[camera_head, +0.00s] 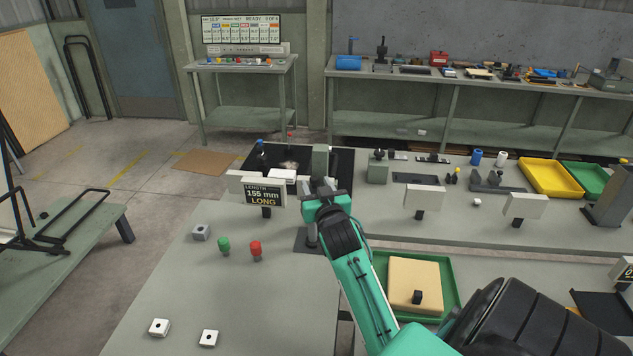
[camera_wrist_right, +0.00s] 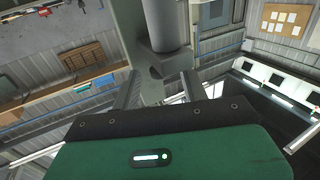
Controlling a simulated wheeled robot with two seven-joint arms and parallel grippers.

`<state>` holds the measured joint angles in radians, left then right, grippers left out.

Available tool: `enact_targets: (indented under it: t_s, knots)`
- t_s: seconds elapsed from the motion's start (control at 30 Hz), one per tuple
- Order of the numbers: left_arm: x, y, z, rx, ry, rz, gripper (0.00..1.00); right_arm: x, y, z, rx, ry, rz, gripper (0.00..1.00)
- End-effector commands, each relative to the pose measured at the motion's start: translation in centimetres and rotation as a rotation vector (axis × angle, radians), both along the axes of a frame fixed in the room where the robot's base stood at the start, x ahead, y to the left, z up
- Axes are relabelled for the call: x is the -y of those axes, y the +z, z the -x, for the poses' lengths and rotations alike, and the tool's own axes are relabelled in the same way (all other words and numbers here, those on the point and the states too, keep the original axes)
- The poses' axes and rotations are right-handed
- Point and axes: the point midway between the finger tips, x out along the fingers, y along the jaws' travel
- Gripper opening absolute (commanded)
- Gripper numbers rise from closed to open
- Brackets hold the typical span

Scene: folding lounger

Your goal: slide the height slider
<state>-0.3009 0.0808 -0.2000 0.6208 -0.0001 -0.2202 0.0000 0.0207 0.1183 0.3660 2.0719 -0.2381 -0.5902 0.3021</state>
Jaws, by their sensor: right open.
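My right gripper (camera_head: 322,188) reaches over the near bench at a grey upright stand with a dark base plate (camera_head: 302,242). In the right wrist view its open fingers (camera_wrist_right: 160,92) stand on either side of a grey block (camera_wrist_right: 158,82) below a grey cylinder (camera_wrist_right: 170,28). I cannot tell whether the fingers touch the block, or whether this block is the height slider. A display (camera_head: 263,196) left of the gripper reads "LENGTH 155 mm LONG". My left gripper is not in view.
A green tray (camera_head: 447,284) with a tan board is at the right. Yellow (camera_head: 551,178) and green bins stand farther back. The bench's front left is mostly clear.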

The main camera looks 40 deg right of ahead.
Motion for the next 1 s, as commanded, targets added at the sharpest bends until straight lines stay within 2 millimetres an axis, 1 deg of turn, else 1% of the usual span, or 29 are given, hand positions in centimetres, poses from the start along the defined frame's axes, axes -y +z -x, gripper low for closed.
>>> enact_targets:
  t_s: [0.1, 0.37, 0.47, 0.5, 0.6, 0.83, 1.0]
  knots:
    - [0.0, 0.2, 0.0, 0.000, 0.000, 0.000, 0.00, 0.2, 0.1, -0.4, 0.001, 0.000, 0.000, 0.44]
    - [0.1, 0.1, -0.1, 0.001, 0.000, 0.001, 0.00, 0.3, 0.0, -0.5, 0.001, 0.000, 0.000, 0.44]
    - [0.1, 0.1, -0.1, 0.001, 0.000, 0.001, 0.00, 0.3, 0.0, -0.5, 0.000, 0.000, 0.000, 0.26]
    - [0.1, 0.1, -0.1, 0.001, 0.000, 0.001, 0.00, 0.3, 0.0, -0.5, 0.000, 0.000, 0.000, 0.19]
    - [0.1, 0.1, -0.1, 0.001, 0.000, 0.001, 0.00, 0.3, 0.0, -0.5, 0.000, 0.000, 0.000, 0.00]
    - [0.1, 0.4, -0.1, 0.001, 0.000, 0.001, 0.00, 0.3, 0.3, -0.5, 0.000, 0.000, -0.001, 0.00]
    - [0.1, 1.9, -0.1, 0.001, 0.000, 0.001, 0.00, 0.3, 2.2, -0.5, 0.003, -0.001, -0.001, 0.00]
